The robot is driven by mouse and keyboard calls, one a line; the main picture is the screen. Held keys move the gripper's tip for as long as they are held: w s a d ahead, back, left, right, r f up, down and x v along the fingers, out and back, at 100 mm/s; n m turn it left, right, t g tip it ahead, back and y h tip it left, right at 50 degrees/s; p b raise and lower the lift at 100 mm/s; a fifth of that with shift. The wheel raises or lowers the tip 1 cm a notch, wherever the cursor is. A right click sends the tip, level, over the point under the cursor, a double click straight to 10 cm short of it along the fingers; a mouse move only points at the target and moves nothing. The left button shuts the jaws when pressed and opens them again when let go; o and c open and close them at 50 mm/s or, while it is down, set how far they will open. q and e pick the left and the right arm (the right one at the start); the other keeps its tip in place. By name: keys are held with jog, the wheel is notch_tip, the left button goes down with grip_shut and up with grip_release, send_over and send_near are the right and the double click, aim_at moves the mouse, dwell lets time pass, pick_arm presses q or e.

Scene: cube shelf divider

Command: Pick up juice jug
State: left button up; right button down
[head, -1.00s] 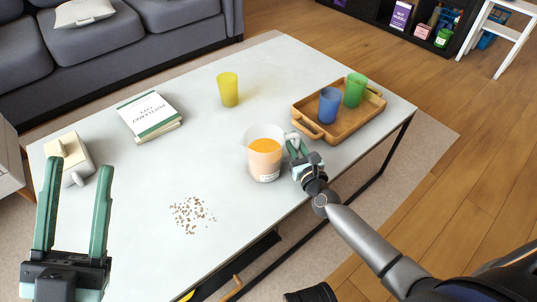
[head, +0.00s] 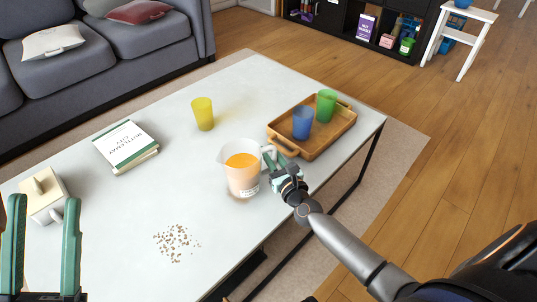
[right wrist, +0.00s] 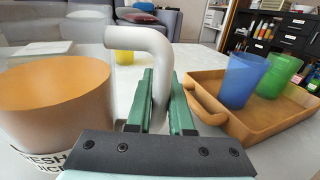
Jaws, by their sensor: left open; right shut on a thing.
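The juice jug (head: 242,172) is a clear pitcher of orange juice with a white handle, upright near the table's front edge. In the right wrist view the jug's body (right wrist: 55,95) is at the left. Its handle (right wrist: 150,42) runs down between the green fingers. My right gripper (head: 272,167) is shut on the jug's handle; it also shows in the right wrist view (right wrist: 162,100). I cannot tell whether the jug's base touches the table. My left gripper (head: 42,225) is open and empty at the lower left, away from the jug.
A wooden tray (head: 340,132) with a blue cup (head: 303,122) and a green cup (head: 326,105) stands right of the jug. A yellow cup (head: 203,114) stands behind it. Books (head: 126,145), a beige lidded box (head: 42,196) and scattered crumbs (head: 175,242) are left of it.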

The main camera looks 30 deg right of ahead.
pick_arm(q)
notch_tip(320, 180, up, 7)
jog(key=p, duration=0.4)
jog(key=shift+s+a+f+t+p, duration=0.2)
jog(key=shift+a+t+p, duration=0.1)
jog(key=shift+a+p, duration=0.15)
pick_arm(e)
jog(key=s+d+r, duration=0.6)
jog(key=s+r, duration=0.4)
jog(key=s, duration=0.2)
jog(key=shift+s, duration=0.35)
pick_arm(q)
jog(key=shift+d+f, duration=0.1)
